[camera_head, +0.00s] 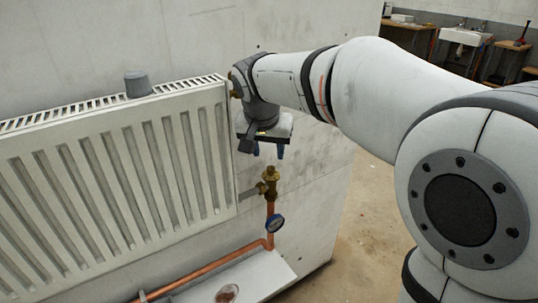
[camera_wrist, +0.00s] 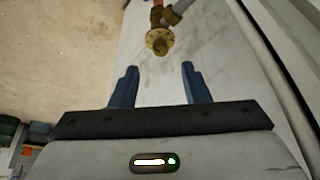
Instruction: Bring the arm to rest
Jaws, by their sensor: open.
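My gripper (camera_head: 267,149) is at the right end of the radiator, pointing down above the brass valve (camera_head: 269,185). In the wrist view the two blue fingers of my gripper (camera_wrist: 159,80) are spread apart with nothing between them. The brass valve top (camera_wrist: 159,41) shows beyond the fingertips there, apart from them. My white arm reaches in from the right in the head view.
The white radiator (camera_head: 110,180) hangs on the wall at left, with a grey cap (camera_head: 137,84) on top. A white ledge (camera_head: 255,277) lies underneath. Open floor (camera_head: 365,235) is at right.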

